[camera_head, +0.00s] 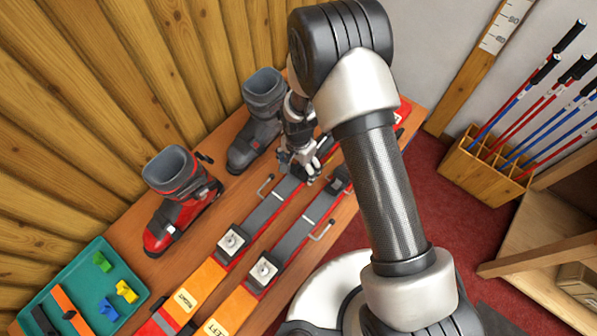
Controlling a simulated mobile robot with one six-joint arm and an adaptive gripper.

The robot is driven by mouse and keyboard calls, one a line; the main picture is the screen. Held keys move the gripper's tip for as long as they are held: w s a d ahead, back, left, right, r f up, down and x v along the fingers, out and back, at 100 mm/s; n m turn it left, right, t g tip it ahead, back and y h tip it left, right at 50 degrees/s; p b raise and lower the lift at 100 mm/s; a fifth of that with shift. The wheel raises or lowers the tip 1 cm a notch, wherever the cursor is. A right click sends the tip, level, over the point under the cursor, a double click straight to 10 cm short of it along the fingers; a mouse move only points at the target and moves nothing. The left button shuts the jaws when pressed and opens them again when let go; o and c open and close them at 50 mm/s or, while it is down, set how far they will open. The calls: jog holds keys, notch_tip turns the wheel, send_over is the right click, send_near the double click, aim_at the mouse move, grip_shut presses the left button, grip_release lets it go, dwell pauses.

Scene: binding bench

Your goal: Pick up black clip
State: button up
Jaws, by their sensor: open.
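My gripper (311,176) points down over the far part of the two skis, its fingers apart, beside dark binding parts (341,180). I see nothing held between the fingers, though the arm covers part of that area. A small black piece (69,314) lies on an orange strip in the teal tray (128,262) at the lower left, far from my gripper. Another small black piece (204,157) shows between the two boots. I cannot tell which black piece is the clip.
Green (102,262), yellow (126,291) and blue (108,309) pieces lie in the tray. A red boot (178,200) and a grey boot (259,120) stand along the wooden wall. Ski poles stand in a wooden rack (478,177) at right.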

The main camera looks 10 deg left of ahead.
jog(key=shift+f, duration=0.65)
jog(key=shift+r, duration=0.1)
jog(key=shift+c, duration=0.2)
jog(key=c, duration=1.1)
jog(key=shift+o, duration=0.2)
notch_tip(320, 180, up, 20)
jog(key=p, duration=0.4)
notch_tip(320, 180, up, 6)
jog(key=p, duration=0.5)
send_over(299, 167)
